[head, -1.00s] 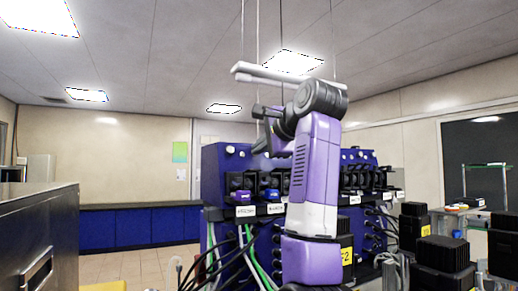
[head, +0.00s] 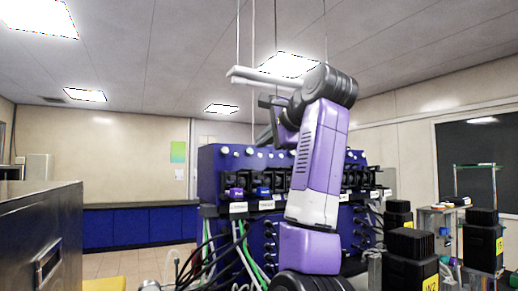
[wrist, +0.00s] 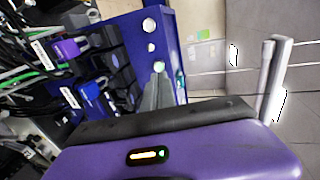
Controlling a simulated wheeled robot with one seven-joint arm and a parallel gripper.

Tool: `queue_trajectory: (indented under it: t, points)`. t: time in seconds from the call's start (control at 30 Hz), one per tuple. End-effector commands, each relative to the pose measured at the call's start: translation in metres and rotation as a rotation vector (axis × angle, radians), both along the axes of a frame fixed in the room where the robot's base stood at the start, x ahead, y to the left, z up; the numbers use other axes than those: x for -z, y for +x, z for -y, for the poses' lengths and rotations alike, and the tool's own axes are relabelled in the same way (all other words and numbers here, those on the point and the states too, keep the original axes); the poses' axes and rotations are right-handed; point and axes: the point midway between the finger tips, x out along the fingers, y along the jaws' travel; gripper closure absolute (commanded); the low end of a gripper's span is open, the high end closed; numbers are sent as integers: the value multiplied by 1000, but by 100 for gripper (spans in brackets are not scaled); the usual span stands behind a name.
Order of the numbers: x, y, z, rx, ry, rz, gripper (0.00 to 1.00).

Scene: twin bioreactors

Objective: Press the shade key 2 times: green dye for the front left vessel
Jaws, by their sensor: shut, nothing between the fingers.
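The blue bioreactor cabinet (head: 209,170) stands behind my arm in the head view. It has a row of small round white keys (head: 237,153) along its top edge. I cannot tell which is the shade key. My gripper (wrist: 158,68) is shut and empty, its grey fingers pointing at the panel near the keys; contact cannot be told. In the head view my arm hides part of the cabinet. No vessel is clearly visible.
Purple (head: 236,193) and blue (head: 262,191) fittings with labels stick out below the keys. Green and black hoses hang beneath. Black boxes (head: 411,258) stand at right, a metal cabinet (head: 40,235) at left. Grey rails (head: 265,78) hang above my gripper.

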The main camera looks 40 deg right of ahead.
Motion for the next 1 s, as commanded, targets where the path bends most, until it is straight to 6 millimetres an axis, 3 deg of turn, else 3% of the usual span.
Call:
queue_trajectory:
  t: [0.43,1.0]
  points:
    - [-19,-59,-17,0,-3,7,100]
    - [-20,-62,-18,0,-1,4,100]
